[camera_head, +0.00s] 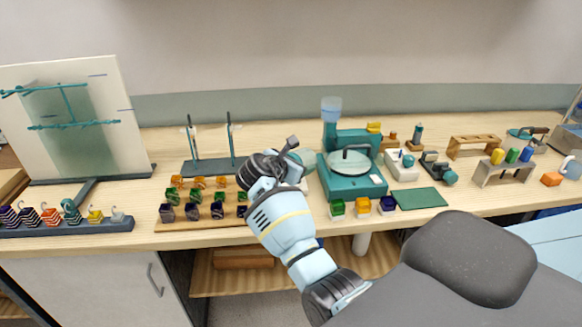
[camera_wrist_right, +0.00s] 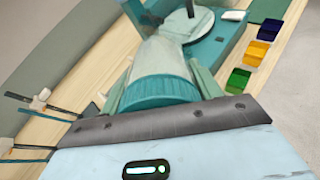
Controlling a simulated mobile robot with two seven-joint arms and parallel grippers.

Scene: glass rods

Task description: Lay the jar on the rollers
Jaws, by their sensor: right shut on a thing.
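My right gripper (camera_head: 290,162) is above the bench, just left of the teal machine with the round plate. In the right wrist view my right gripper (camera_wrist_right: 160,90) is shut on the jar (camera_wrist_right: 160,62), which has a pale body and a ribbed teal lid facing the wrist. In the head view the jar (camera_head: 305,160) is mostly hidden by my gripper. The rollers cannot be clearly told apart in either view. My left gripper is not in view.
The teal machine (camera_head: 352,187) stands right of my gripper. A green mat (camera_head: 419,198) lies at the right. Small machines (camera_head: 401,167) stand behind it.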

